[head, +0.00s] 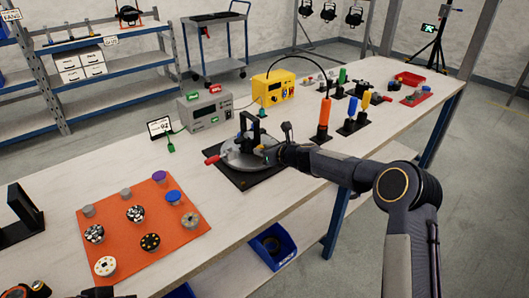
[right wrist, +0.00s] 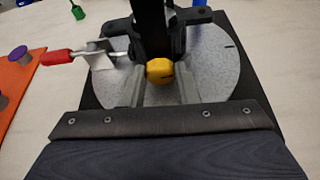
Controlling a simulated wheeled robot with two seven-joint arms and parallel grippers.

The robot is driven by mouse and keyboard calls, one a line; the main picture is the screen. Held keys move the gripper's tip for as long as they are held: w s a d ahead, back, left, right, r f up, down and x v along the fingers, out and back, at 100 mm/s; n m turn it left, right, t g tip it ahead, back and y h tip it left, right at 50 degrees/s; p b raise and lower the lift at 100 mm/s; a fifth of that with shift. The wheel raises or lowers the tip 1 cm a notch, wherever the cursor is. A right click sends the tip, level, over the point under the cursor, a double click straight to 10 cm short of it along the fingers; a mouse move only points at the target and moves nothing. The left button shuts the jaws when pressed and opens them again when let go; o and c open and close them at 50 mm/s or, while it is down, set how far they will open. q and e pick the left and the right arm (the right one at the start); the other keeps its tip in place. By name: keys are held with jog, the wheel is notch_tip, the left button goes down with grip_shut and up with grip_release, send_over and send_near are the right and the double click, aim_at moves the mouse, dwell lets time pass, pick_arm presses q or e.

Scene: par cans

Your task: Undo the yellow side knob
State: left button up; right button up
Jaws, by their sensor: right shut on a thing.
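The yellow side knob (right wrist: 160,71) shows in the right wrist view, low on the front of a black upright fixture (right wrist: 152,25). The fixture stands on a round speckled grey plate (right wrist: 222,75) over a black base. My right gripper (right wrist: 161,82) has one finger on each side of the knob and is shut on it. A red-handled clamp (right wrist: 57,57) sits left of the fixture.
An orange mat (head: 150,255) with several round knobs lies to the left. A grey box (head: 205,108) and a yellow box (head: 273,87) stand behind the fixture. An orange cylinder (head: 324,118) and other coloured parts stand to the right.

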dwell(0.3)
jog(key=o, duration=0.7)
jog(key=shift+d, duration=0.1)
jog(key=shift+s+d+r, duration=0.15)
jog(key=shift+s+d, duration=0.05)
jog(key=shift+s, duration=0.05)
jog(key=b+v, duration=0.1)
jog(key=v, duration=0.6)
jog(key=shift+a+r, duration=0.1)
